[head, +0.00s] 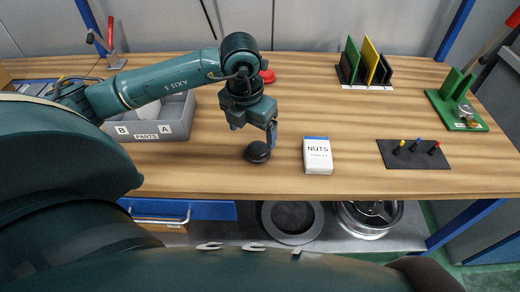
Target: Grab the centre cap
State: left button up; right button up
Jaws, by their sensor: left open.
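The centre cap, seemingly the small round black piece (257,153), lies on the wooden bench near its front edge. My left gripper (270,134) points down just above and beside it, with the fingers at its upper right side. The gripper is open. I cannot tell whether a finger touches the cap. My right gripper is out of view.
A white NUTS box (317,156) stands close to the right. A grey PARTS bin (158,124) is at the left, behind my arm. A black mat (413,154) with coloured tools lies farther right. A green stand (457,108) and upright plates (364,65) are beyond.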

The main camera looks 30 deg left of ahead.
aim_at(258, 148)
pick_arm(q)
jog(key=f, duration=0.2)
jog(key=w+f, duration=0.1)
jog(key=f, duration=0.1)
jog(key=f+p, duration=0.1)
jog(key=f, duration=0.2)
jog(key=shift+w+d, duration=0.2)
jog(key=shift+w, duration=0.2)
jog(key=shift+c, duration=0.2)
jog(key=c, duration=1)
